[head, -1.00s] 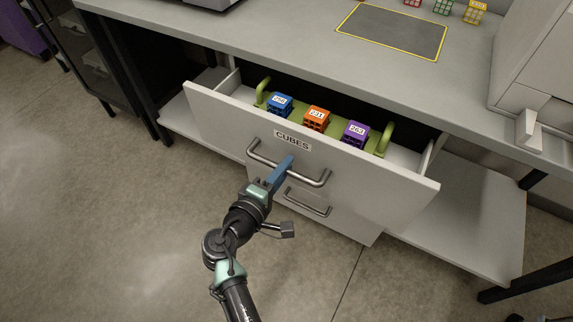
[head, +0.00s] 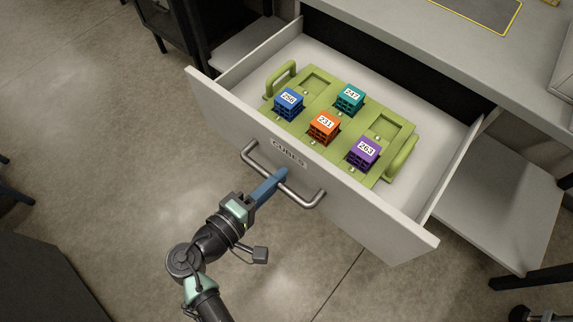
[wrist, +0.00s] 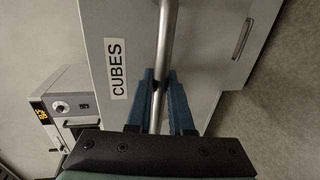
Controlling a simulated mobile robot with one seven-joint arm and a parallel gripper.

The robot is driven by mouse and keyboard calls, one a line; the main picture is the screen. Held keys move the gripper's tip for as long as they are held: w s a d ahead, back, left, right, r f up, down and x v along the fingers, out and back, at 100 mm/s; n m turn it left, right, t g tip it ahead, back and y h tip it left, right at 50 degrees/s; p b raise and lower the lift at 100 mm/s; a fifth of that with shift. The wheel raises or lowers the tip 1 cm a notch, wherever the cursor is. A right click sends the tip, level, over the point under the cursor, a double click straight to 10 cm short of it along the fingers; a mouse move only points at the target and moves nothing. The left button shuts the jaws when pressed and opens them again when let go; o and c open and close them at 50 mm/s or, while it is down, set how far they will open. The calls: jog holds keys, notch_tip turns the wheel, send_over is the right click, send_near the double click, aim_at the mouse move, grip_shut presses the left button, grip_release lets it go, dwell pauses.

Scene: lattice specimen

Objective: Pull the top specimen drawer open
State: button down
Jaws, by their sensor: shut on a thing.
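The top specimen drawer (head: 225,92), with a grey front labelled CUBES, stands well open in the head view. My gripper (head: 279,176) is shut on the drawer's metal bar handle (head: 313,198), near the middle of the bar. In the wrist view the blue fingers (wrist: 160,88) lie on both sides of the handle bar (wrist: 166,40), beside the CUBES label (wrist: 117,68). Inside the drawer is a green tray (head: 322,86) with two raised end handles. It holds a blue cube (head: 288,104), a teal cube (head: 350,99), an orange cube (head: 324,128) and a purple cube (head: 365,153).
The grey bench top (head: 420,40) is above and behind the drawer, with a yellow-edged dark mat (head: 480,12) on it. A lower shelf (head: 500,205) is at right. The floor (head: 110,130) at left is clear. A device with an orange display (wrist: 40,112) shows in the wrist view.

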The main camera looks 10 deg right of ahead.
jog(key=shift+s+a, duration=0.2)
jog(key=shift+a, duration=0.05)
jog(key=c, duration=0.8)
grip_release()
jog(key=v, duration=1.3)
jog(key=shift+p, duration=0.4)
jog(key=shift+w, duration=0.15)
